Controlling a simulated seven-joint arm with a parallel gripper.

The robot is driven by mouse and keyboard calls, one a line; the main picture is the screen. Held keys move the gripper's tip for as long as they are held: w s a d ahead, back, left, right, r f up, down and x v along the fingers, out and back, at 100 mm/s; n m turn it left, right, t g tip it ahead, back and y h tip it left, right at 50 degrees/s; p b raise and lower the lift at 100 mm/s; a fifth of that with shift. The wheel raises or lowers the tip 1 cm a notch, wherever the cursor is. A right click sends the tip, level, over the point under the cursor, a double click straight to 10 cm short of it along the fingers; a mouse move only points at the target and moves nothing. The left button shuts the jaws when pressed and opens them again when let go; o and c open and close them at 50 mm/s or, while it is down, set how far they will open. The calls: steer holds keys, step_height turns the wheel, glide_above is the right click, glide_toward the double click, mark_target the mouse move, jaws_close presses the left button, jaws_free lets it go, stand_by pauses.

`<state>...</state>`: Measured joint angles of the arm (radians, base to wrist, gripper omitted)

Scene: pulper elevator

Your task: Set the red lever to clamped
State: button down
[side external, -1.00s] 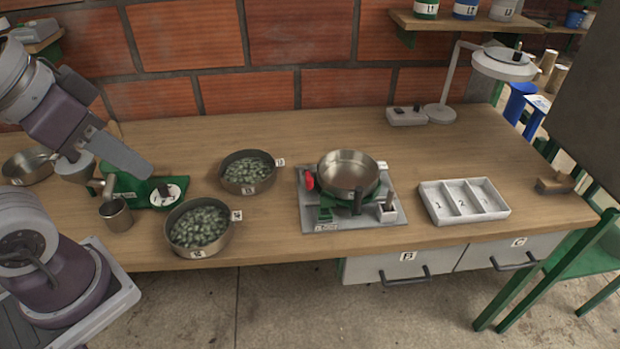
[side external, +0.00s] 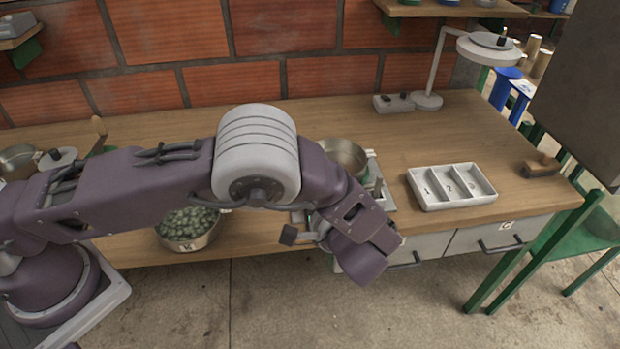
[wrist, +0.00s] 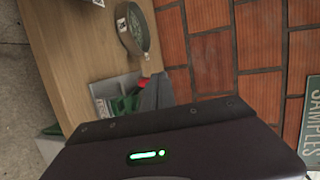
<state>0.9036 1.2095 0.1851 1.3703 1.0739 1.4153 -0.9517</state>
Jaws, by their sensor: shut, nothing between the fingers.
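The red lever (wrist: 142,83) shows only as a small red patch in the wrist view, beside the grey fingers of my gripper (wrist: 157,92). The fingers look shut and empty. I cannot tell whether they touch the lever. The green clamp (wrist: 123,104) stands on a grey plate (wrist: 101,91), partly covered by the fingers. In the side view my arm hides the lever and most of the clamp. The steel pan (side external: 343,157) and part of the plate (side external: 386,199) show behind my arm. The lever's setting cannot be made out.
A pan of green beans (side external: 187,228) stands left of the clamp; another round labelled pan (wrist: 132,28) shows in the wrist view. A white three-part tray (side external: 452,187) lies to the right, and a lamp (side external: 428,99) stands behind. The bench between them is clear.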

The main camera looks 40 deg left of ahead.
steer(key=d+f+m+t, duration=0.1)
steer(key=f, duration=0.1)
steer(key=d+f+m+t, duration=0.1)
steer(key=d+f+t, duration=0.2)
steer(key=f+t, duration=0.1)
steer(key=shift+w+d+m, duration=0.25)
steer(key=shift+d+m, duration=0.05)
steer(key=shift+m, duration=0.1)
steer(key=shift+a, duration=0.1)
steer(key=x, duration=1)
steer(key=shift+f, duration=0.15)
steer(key=shift+h, duration=0.3)
